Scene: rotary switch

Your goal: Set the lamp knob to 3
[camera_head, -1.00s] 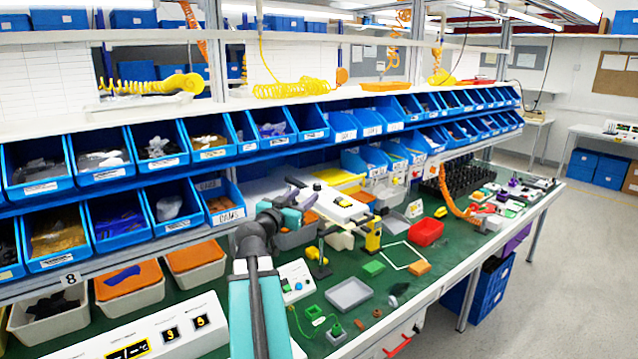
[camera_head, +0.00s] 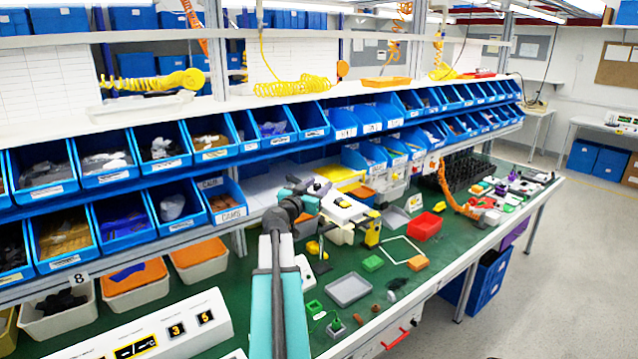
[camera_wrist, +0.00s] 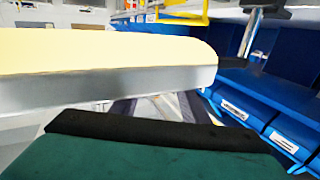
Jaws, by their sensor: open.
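I cannot make out the lamp knob or its number marks for certain. A small white panel (camera_head: 313,266) with coloured buttons stands on the green bench beside my arm, partly hidden by it. A white console (camera_head: 185,328) with lit displays, two of them reading 3 and 5, stands at the lower left, cut by the frame.
A grey tray (camera_head: 348,289), a red bin (camera_head: 426,227), a green block (camera_head: 373,263) and an orange block (camera_head: 418,263) lie right of my arm. A yellow device (camera_head: 373,232) stands near the gripper. Blue bins (camera_head: 222,203) line the racks behind.

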